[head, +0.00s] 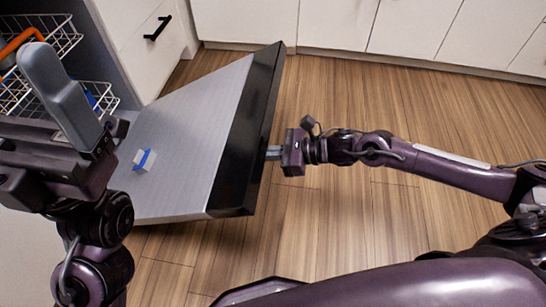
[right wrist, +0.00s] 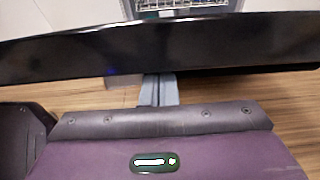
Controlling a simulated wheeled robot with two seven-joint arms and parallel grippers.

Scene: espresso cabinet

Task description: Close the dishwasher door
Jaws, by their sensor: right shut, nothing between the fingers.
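The dishwasher door (head: 192,140) is open and tilted down at a slant, its grey inner face up and its dark outer edge toward the right. My right gripper (head: 272,153) is shut and empty, its fingertips at the dark outer side of the door. In the right wrist view the dark door (right wrist: 160,48) spans the picture, and the right fingers (right wrist: 158,90) reach to its lower edge; I cannot tell whether they touch it. My left gripper (head: 60,95) is at the left, in front of the dishwasher opening; only one finger shows clearly.
White wire racks (head: 95,97) stand inside the dishwasher at the left, with an orange item (head: 20,42) in the upper one. A drawer with a black handle (head: 158,28) is beside it. White cabinets (head: 330,22) line the back. The wooden floor (head: 400,110) is clear.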

